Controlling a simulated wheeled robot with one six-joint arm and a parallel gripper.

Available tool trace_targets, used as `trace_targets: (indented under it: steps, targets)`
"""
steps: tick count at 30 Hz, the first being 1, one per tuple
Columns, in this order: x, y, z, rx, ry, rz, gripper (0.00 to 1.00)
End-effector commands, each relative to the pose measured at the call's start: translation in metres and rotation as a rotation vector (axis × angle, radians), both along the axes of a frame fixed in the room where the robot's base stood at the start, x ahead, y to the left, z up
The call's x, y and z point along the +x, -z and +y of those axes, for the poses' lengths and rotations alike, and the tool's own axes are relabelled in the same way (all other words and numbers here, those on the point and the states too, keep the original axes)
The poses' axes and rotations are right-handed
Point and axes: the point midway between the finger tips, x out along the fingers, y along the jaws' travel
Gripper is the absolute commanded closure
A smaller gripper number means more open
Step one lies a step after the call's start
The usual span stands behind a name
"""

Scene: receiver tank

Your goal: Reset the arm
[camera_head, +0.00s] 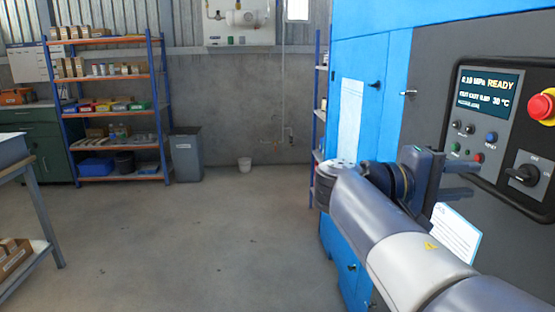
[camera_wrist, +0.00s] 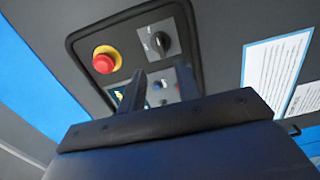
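My arm reaches in from the lower right in the head view. My gripper (camera_head: 473,180) is in front of the dark control panel of the blue machine (camera_head: 365,30). Its two fingers stand apart with nothing between them, and they point toward the panel. In the wrist view the fingers (camera_wrist: 160,83) also stand apart and partly cover the display and small buttons. The panel carries a lit display (camera_head: 487,92) reading READY, a red emergency button (camera_head: 541,106) and a black rotary knob (camera_head: 524,175). I cannot tell whether the fingertips touch the panel.
A white sheet (camera_wrist: 277,70) is on the machine front. A workbench (camera_head: 40,205) is at the left. The middle floor is clear.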

Motion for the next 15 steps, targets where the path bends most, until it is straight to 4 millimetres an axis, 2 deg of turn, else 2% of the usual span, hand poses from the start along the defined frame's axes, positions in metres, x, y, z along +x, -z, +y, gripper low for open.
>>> trace_targets:
  steps: [2, 15]
  targets:
    - [0.0, 0.0, 0.012, 0.0, -0.004, 0.001, 0.68]
    - [0.004, 0.0, -0.057, 0.0, 0.005, -0.001, 0.68]
